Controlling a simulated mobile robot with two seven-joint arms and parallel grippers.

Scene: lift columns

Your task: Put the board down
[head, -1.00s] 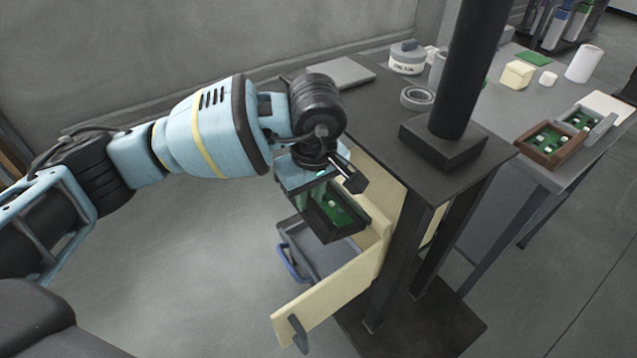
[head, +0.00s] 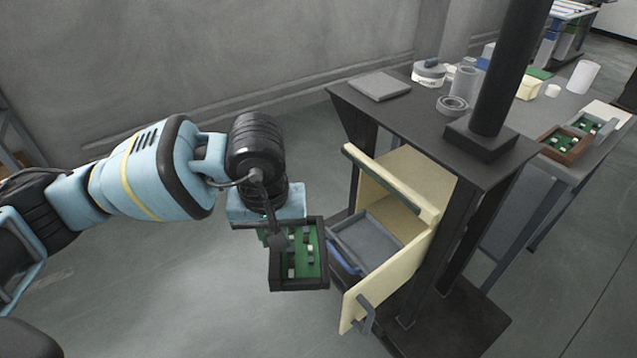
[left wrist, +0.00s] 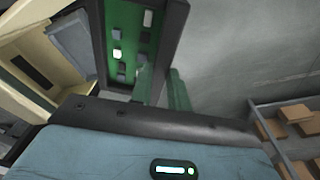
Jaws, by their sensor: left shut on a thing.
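The board (head: 309,262) is green with small white and dark parts, set in a dark frame. My left gripper (head: 280,238) is shut on it and holds it in the air, left of the open cabinet. The board also shows in the left wrist view (left wrist: 122,42), by the green fingers (left wrist: 162,88). The head view hides most of the fingers behind the wrist. My right gripper is in neither view.
The cream cabinet (head: 393,285) under the dark table (head: 400,110) stands open, with a grey tray (head: 372,243) inside. A flat grey plate (head: 381,86), a tape roll (head: 452,105) and a black column (head: 508,75) stand on top. Floor at left is free.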

